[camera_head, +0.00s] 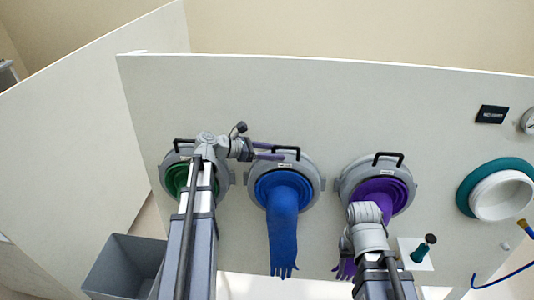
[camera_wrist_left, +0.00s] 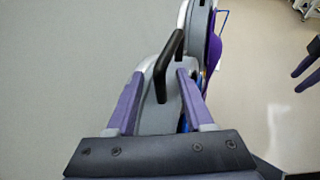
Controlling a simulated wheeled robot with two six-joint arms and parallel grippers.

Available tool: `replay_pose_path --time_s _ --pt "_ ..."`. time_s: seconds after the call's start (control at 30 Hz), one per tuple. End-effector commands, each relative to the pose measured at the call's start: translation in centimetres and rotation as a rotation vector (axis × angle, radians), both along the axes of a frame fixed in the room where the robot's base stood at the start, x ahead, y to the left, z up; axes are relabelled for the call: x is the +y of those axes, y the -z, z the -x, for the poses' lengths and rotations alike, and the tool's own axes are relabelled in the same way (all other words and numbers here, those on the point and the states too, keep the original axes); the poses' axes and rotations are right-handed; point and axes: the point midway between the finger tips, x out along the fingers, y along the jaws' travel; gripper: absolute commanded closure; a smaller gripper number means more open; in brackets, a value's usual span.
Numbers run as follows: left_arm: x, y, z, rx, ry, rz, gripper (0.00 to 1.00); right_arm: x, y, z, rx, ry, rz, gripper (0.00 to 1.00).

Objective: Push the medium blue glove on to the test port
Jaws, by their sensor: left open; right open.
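A blue glove (camera_head: 283,225) hangs fingers down from the middle round port (camera_head: 315,183) of the pale panel. My left gripper (camera_head: 283,152) is at the top of this port, by its black handle (camera_head: 294,149). In the left wrist view, my open left fingers (camera_wrist_left: 160,76) stand on either side of a black handle (camera_wrist_left: 161,78); I see no grip on it. My right arm is in front of the purple glove's port; its open fingers (camera_wrist_left: 304,75) show at the right of the left wrist view. A white round port with a teal ring (camera_head: 466,190) is at the far right; I cannot tell whether it is the test port.
A green port (camera_head: 174,180) is at the left, partly behind my left arm. A purple glove (camera_head: 384,192) is on the right port. A grey bin (camera_head: 122,266) stands lower left. A small bottle-like item (camera_head: 423,247) and a blue hose (camera_head: 500,279) are at lower right.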

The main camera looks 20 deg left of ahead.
Motion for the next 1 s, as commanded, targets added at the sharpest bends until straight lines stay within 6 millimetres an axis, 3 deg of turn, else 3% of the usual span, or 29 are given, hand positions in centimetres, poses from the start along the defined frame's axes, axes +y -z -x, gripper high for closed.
replay_pose_path --time_s 0.27,0.73,1.0 --pt "-0.11 0.03 -0.08 0.0 0.0 0.0 0.48 0.0 0.02 0.0 0.0 0.0 0.0 0.5" --pt "-0.1 0.02 -0.07 0.0 0.0 0.0 0.99 0.0 0.02 0.0 0.0 0.0 0.0 0.5" --pt "-0.09 0.02 -0.07 0.0 0.0 0.0 1.0 0.0 0.02 0.0 0.0 0.0 0.0 0.5"
